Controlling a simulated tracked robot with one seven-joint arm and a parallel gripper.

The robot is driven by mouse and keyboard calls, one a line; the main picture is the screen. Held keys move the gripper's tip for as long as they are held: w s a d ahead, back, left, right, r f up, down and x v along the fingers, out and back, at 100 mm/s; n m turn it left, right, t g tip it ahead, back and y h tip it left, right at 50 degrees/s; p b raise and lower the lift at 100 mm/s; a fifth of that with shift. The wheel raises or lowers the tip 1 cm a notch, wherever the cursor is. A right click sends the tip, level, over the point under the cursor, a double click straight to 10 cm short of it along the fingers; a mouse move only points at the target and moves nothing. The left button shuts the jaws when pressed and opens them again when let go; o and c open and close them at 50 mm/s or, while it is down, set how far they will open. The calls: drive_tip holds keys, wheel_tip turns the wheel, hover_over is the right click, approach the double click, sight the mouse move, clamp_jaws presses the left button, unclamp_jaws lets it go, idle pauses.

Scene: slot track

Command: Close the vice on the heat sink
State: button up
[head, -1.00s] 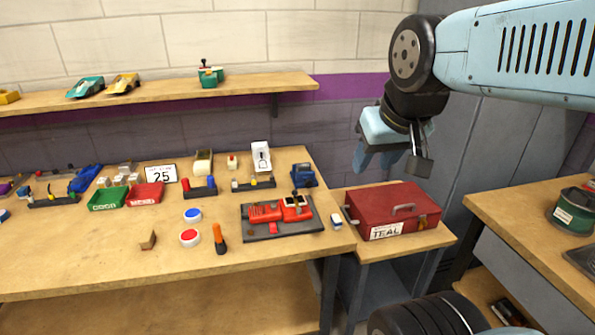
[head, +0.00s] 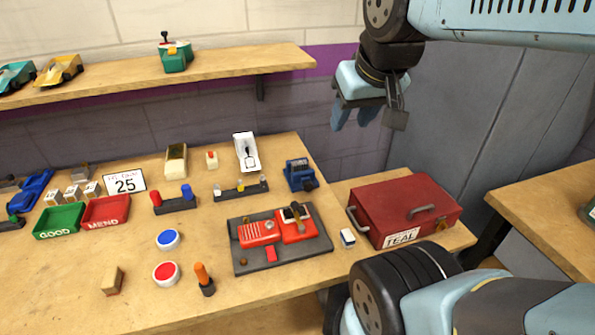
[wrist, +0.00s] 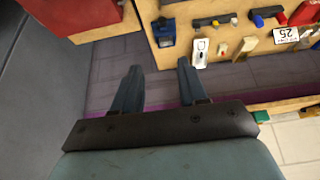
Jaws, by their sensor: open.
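I cannot clearly make out the heat sink or tell whether the jaws touch anything. A small blue device with a dark knob (head: 300,174) stands behind it and also shows in the wrist view (wrist: 163,33). My gripper (head: 354,120) is high above and beyond the bench's right end, apart from everything. Its two fingers (wrist: 158,68) are spread and empty.
Two round buttons, red (head: 166,274) and blue (head: 168,239), and an orange-handled tool (head: 204,280) are left of the base plate. A shelf (head: 220,73) runs behind.

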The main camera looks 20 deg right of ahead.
drive_tip(key=o, duration=0.3)
drive_tip(key=shift+w, duration=0.15)
drive_tip(key=n+g+h, duration=0.4)
drive_tip(key=n+g, duration=0.1)
drive_tip(key=n, duration=2.2)
hover_over(307, 183)
drive_tip(key=s+a, duration=0.3)
drive_tip(key=s, duration=0.1)
wheel_tip(307, 183, down, 12)
drive_tip(key=w+a+f+n, duration=0.1)
drive_tip(key=w+f+n, duration=0.4)
drive_tip(key=n, duration=0.4)
drive_tip(key=shift+g, duration=0.3)
drive_tip(key=x, duration=0.9)
drive_tip(key=s+a+x, duration=0.1)
drive_tip(key=x, duration=0.4)
drive_tip(key=shift+f, duration=0.3)
